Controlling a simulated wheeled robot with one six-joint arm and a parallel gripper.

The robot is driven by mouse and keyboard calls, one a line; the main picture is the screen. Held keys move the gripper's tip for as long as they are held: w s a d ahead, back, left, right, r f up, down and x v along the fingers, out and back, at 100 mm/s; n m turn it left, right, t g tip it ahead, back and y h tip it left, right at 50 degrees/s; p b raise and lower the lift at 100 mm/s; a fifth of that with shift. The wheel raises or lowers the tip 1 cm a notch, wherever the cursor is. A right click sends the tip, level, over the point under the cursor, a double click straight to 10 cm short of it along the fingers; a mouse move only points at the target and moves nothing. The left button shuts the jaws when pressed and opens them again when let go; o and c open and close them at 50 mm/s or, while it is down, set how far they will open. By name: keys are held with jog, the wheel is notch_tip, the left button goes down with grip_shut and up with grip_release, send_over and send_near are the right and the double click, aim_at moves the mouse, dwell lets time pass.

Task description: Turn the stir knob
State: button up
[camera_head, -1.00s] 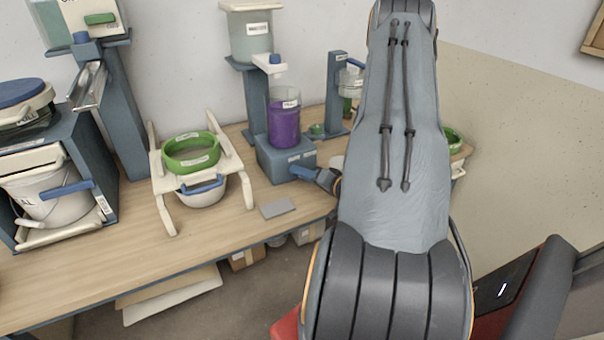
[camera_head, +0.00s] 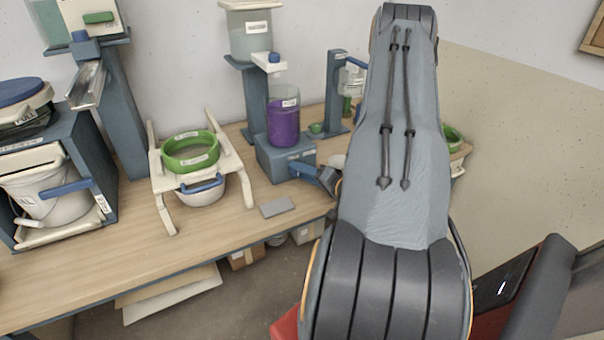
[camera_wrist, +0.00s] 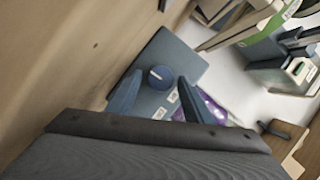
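The stir knob (camera_wrist: 160,77) is a round dark blue disc with a pale line across it, on the face of the blue-grey stirrer base (camera_wrist: 190,65). In the head view the base (camera_head: 272,158) carries a clear jar of purple liquid (camera_head: 284,122), and the knob is hidden. My gripper (camera_wrist: 158,79) is open in the wrist view, with one blue finger on each side of the knob. I see a gap on both sides, so the fingers do not appear to touch it. In the head view my gripper (camera_head: 298,168) is at the front of the base.
A green ring sieve (camera_head: 190,160) sits on a cream stand over a white bowl (camera_head: 202,192). A grey plate (camera_head: 278,207) lies near the bench's front edge. A hopper (camera_head: 250,35) stands above the jar. A bucket cabinet (camera_head: 100,165) is at left. Bare bench (camera_head: 125,235) lies in front.

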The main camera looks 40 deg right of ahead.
jog(key=shift+s, duration=0.1)
jog(key=s, duration=0.2)
jog(key=s+r+b, duration=0.1)
jog(key=s, duration=0.4)
jog(key=shift+s+d+r+b, duration=0.15)
jog(key=shift+s+d+b, duration=0.1)
jog(key=shift+d+b, duration=0.15)
dwell(0.6)
